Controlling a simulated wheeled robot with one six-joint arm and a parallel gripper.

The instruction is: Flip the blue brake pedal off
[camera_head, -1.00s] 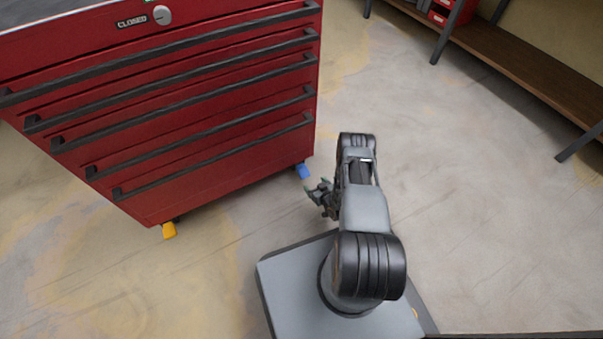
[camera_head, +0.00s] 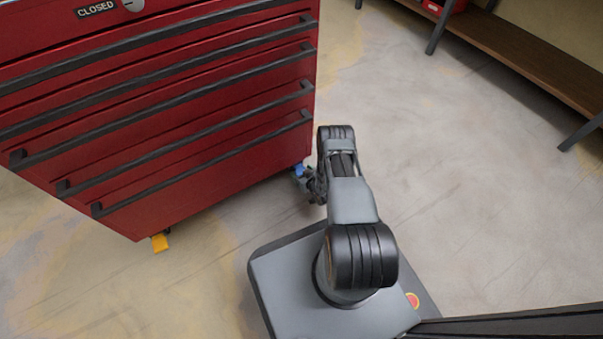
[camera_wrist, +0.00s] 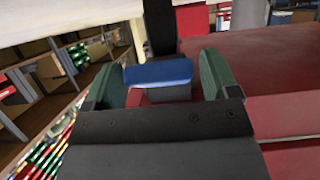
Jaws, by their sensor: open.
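The blue brake pedal (camera_head: 300,170) is at the lower right corner of the red tool cabinet (camera_head: 180,150), close to the floor. In the wrist view the blue pedal (camera_wrist: 158,72) lies between the two green-padded fingers of my gripper (camera_wrist: 160,80), with a gap on each side. My gripper (camera_head: 306,180) is open and right at the pedal in the head view, where it partly hides it. Whether any part of my gripper touches the pedal cannot be told.
A yellow pedal (camera_head: 160,243) is at the cabinet's near left caster. The cabinet's dark drawer handles (camera_head: 200,165) stick out above my gripper. A shelf with a wooden board (camera_head: 530,65) stands at the upper right. The floor to the right is clear.

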